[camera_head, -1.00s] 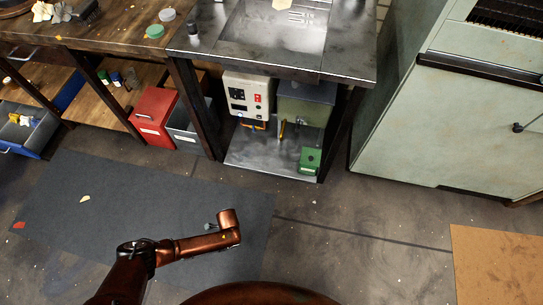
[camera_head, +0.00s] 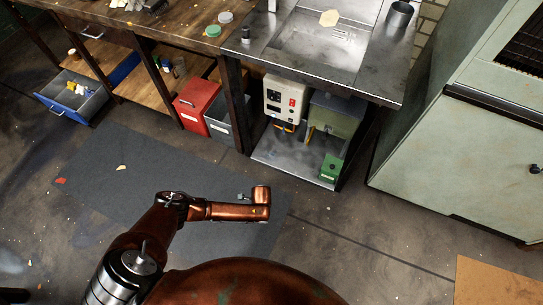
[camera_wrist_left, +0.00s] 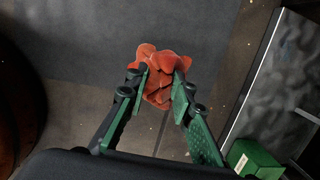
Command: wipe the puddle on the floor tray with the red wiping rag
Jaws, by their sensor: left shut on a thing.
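My left arm comes in over the floor in the head view, and its gripper is hidden there below the copper wrist. In the left wrist view my left gripper (camera_wrist_left: 161,84) is shut on the crumpled red wiping rag (camera_wrist_left: 160,60). The rag bulges out beyond the green-and-black fingers and hangs above the floor. The rag does not show in the head view. I cannot make out a puddle or a clear floor tray in either view. My right gripper is not in view.
A dark mat (camera_head: 110,160) lies on the floor under my left arm. A steel table (camera_head: 300,65) has a lower shelf (camera_head: 275,152) with a green box (camera_head: 331,168), which also shows in the wrist view (camera_wrist_left: 250,160). A pale green cabinet (camera_head: 450,150) stands right. A tan board (camera_head: 490,280) lies bottom right.

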